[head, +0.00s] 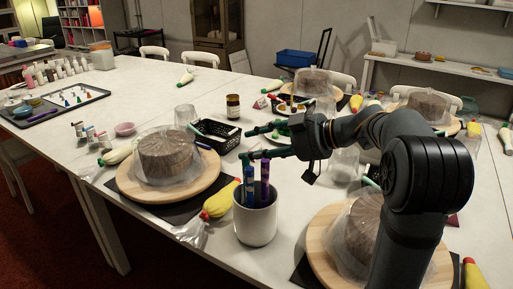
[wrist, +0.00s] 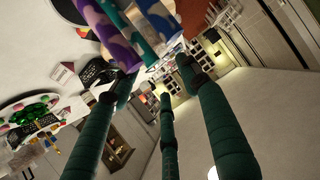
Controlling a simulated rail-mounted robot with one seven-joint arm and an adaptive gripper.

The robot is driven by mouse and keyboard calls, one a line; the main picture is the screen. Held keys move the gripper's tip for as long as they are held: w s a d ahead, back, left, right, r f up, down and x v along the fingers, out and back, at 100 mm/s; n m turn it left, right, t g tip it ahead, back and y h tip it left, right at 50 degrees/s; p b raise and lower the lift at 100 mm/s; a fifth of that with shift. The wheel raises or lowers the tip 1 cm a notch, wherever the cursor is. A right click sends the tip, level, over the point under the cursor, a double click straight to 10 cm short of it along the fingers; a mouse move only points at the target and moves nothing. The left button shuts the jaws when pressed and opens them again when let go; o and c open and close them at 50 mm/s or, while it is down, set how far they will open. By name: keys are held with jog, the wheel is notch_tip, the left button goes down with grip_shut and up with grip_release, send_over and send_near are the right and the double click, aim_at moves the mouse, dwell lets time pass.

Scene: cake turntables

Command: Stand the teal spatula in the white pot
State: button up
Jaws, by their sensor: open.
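The white pot (head: 255,222) stands upright on the table near the front middle. A blue-teal handle (head: 250,182) and a purple handle (head: 265,180) stand upright in it. I cannot tell for sure whether the blue-teal one is the teal spatula. My gripper (head: 246,143), with dark green fingers, points left just above the pot and by the handle tops. It is open. In the wrist view its fingers (wrist: 158,84) spread beneath patterned purple (wrist: 103,32) and teal (wrist: 150,22) handles at the top. The fingers partly hide the handle tops in the head view.
A wrapped cake (head: 165,155) on a wooden turntable (head: 128,184) stands left of the pot, another (head: 350,228) to the right. A yellow piping bag (head: 220,203) lies beside the pot. A black basket (head: 215,136) and a brown jar (head: 233,107) stand behind.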

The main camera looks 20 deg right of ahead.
jog(key=v, duration=1.2)
jog(key=shift+f, duration=0.1)
dwell(0.7)
jog(key=r+p+x, duration=0.2)
jog(key=p+x, duration=0.1)
jog(key=x, duration=0.8)
jog(key=shift+w+a, duration=0.3)
jog(key=shift+a, duration=0.05)
jog(key=shift+f, duration=0.25)
